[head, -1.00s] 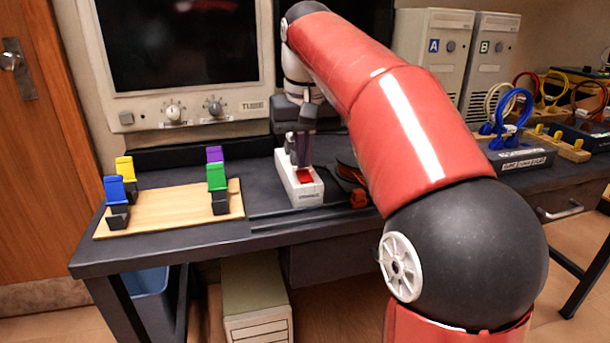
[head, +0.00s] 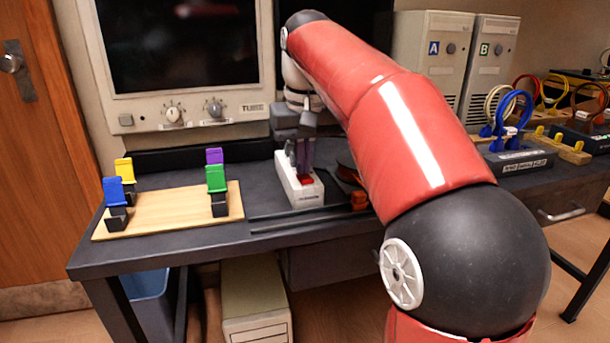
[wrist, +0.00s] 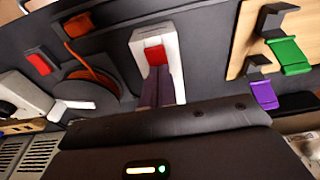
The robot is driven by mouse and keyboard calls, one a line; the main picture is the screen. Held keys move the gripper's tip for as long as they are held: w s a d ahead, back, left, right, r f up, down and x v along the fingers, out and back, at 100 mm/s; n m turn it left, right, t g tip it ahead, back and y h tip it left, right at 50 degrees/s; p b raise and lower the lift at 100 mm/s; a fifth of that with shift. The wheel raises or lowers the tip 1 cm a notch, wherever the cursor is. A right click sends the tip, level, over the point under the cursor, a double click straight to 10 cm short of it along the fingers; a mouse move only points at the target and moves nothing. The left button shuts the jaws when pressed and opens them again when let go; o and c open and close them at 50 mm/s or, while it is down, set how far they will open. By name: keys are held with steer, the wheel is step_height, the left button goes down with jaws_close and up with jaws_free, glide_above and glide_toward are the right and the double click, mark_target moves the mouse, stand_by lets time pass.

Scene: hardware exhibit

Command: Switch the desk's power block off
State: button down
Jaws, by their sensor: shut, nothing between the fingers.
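The power block (head: 306,193) is a white strip with a red rocker switch (head: 306,181) near its front end, lying on the dark desk (head: 200,245). My gripper (head: 304,172) is shut and empty, pointing down over the block with its fingertips at or just above the red switch. The head view does not show clearly whether they touch it. In the wrist view the white block (wrist: 154,42) and its red switch (wrist: 155,55) show just beyond the fingertips (wrist: 160,75). The fingers hide part of the block.
A wooden board (head: 170,212) with blue, yellow, green and purple holders stands on the left. An orange cable (head: 358,200) lies right of the block. A monitor (head: 180,60) stands behind. Desk in front of the block is clear.

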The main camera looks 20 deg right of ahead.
step_height(320, 180, up, 3)
steer(key=shift+f+p, duration=0.2)
steer(key=shift+p, duration=0.9)
steer(key=shift+r, duration=2.1)
steer(key=shift+s, duration=0.1)
steer(key=shift+s+a+f, duration=0.15)
steer(key=shift+s, duration=0.2)
steer(key=s+f+t, duration=0.4)
steer(key=s+f, duration=1.7)
steer(key=f, duration=0.1)
